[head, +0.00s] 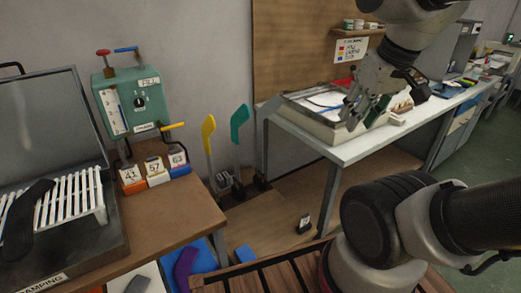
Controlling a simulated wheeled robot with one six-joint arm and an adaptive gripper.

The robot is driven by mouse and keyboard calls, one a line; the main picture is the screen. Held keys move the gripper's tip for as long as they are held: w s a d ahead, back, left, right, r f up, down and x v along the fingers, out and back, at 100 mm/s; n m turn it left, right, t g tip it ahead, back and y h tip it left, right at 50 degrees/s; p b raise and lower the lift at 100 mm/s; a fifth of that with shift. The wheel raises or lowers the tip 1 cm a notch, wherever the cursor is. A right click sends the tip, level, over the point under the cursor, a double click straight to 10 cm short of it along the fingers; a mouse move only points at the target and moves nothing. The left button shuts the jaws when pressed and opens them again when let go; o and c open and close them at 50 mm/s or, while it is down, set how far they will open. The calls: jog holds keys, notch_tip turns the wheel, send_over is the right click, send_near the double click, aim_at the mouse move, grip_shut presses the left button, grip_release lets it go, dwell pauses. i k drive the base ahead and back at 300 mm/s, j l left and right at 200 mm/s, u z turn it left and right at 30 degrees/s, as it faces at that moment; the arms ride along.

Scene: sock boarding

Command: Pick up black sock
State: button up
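A black sock (26,218) lies draped over the white slatted rack (84,200) inside the open dark press at the far left. Its lower end hangs over the rack's front edge. My gripper (363,114) is far from it, at the upper right, pointing down above the pale table and near the framed tray. Its fingers look spread apart with nothing visible between them, though it is small and dark in the picture.
A green control box (138,101) with levers stands behind numbered blocks (156,173) on the brown table. Yellow (209,138) and teal (238,128) foot-shaped boards stand upright between the tables. A purple item (185,267) lies below, by a wooden slatted surface (290,277).

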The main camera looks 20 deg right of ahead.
aim_at(18, 240)
jog(key=u, duration=1.5)
jog(key=k+l+u, duration=0.2)
jog(key=k+j, duration=0.05)
